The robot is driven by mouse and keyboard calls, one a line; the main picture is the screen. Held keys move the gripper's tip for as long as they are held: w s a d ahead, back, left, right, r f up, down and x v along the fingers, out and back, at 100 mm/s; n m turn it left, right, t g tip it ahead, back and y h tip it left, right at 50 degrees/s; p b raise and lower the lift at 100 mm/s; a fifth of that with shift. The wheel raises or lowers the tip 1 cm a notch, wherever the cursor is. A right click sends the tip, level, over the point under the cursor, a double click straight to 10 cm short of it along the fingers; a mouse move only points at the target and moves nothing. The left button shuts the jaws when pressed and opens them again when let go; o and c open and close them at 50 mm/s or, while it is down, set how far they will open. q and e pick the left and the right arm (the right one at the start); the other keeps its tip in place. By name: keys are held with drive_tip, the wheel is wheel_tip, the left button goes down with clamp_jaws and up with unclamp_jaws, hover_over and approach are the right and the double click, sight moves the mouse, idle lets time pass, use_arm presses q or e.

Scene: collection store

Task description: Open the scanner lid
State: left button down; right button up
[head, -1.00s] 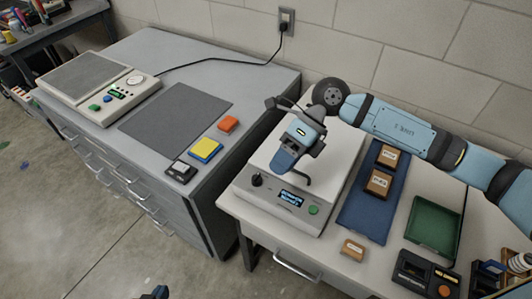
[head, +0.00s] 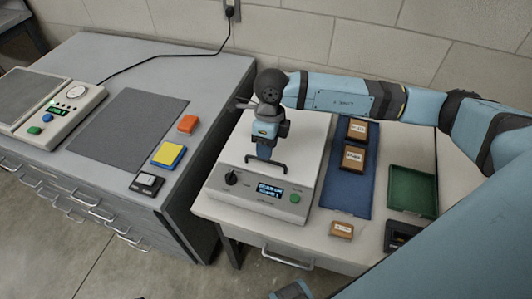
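The scanner (head: 225,197) is a white box on the light table. It has a dark knob, a lit blue display and a green button on its front panel. Its pale flat lid (head: 300,140) lies down, shut. A dark bar handle (head: 280,170) stands at the lid's front. My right gripper (head: 264,158) points down over the lid, right at the handle. Whether its fingers are closed on the handle is hidden.
A blue mat (head: 345,198) with two brown labelled boxes and a green tray (head: 412,207) lie right of the scanner. A small brown box (head: 342,230) sits in front. On the grey cabinet (head: 200,75) are a second device (head: 60,130), a dark mat and small coloured blocks.

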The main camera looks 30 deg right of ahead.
drive_tip(key=shift+s+a+f, duration=0.1)
drive_tip(key=shift+a+f, duration=0.05)
drive_tip(key=shift+f, duration=0.6)
drive_tip(key=shift+s+a+f, duration=0.1)
drive_tip(key=shift+f, duration=0.65)
drive_tip(key=shift+c, duration=0.2)
clamp_jaws()
drive_tip(key=shift+r, duration=0.1)
